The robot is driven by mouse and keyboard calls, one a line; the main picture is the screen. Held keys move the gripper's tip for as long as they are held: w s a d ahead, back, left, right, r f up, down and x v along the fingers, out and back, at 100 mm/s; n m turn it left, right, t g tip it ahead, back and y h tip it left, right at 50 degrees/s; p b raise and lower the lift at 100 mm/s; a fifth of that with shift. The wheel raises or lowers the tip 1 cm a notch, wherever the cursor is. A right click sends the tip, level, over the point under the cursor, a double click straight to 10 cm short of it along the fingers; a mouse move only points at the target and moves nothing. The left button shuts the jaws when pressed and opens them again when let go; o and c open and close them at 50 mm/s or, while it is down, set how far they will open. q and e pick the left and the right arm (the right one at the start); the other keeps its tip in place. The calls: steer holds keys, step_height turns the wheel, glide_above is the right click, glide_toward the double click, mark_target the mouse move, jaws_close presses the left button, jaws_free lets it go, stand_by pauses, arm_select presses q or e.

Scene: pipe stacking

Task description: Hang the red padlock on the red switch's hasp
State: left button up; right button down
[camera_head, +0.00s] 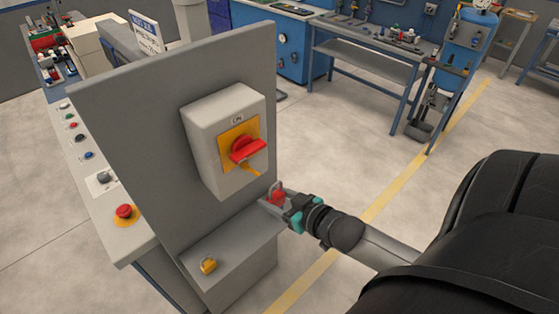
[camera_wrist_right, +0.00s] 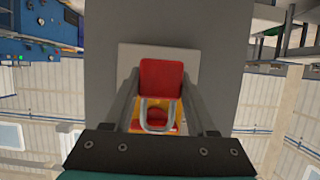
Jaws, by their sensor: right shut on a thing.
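The red padlock (camera_head: 277,198) is in my right gripper (camera_head: 275,201), just above the ledge and below the switch box. In the right wrist view the padlock (camera_wrist_right: 161,77) sits between the two fingers of my right gripper (camera_wrist_right: 160,85), its grey shackle clear of the body. The red switch (camera_head: 247,150) is a rotary handle on a yellow plate on the grey box (camera_head: 202,153). A yellow tab, seemingly the hasp (camera_head: 251,168), sticks out below the handle. Padlock and hasp are apart. In the wrist view the switch is partly hidden behind the shackle. My left gripper is not in view.
A yellow padlock (camera_head: 208,265) lies on the grey ledge (camera_head: 235,246) below the box. The upright grey panel (camera_head: 150,140) carries the box. A console with buttons (camera_head: 124,214) stands to the left. The floor right of the panel is open.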

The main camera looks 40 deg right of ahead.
mark_target(244, 178)
steer(key=shift+w+a+f+b, duration=0.1)
steer(key=shift+w+b, duration=0.7)
steer(key=shift+w, duration=0.5)
steer(key=shift+w+a+f+b, duration=0.1)
steer(key=shift+w+f+b, duration=0.05)
steer(key=shift+w+b, duration=0.9)
steer(key=shift+w+a+f+b, duration=0.1)
steer(key=shift+w+b, duration=0.5)
steer(key=shift+w, duration=0.9)
steer(key=shift+w+f, duration=0.2)
steer(key=shift+w, duration=0.45)
steer(key=shift+c, duration=1)
jaws_free()
steer(key=shift+f, duration=0.1)
steer(key=shift+o, duration=0.4)
steer(key=shift+a, duration=0.1)
steer(key=shift+a, duration=0.1)
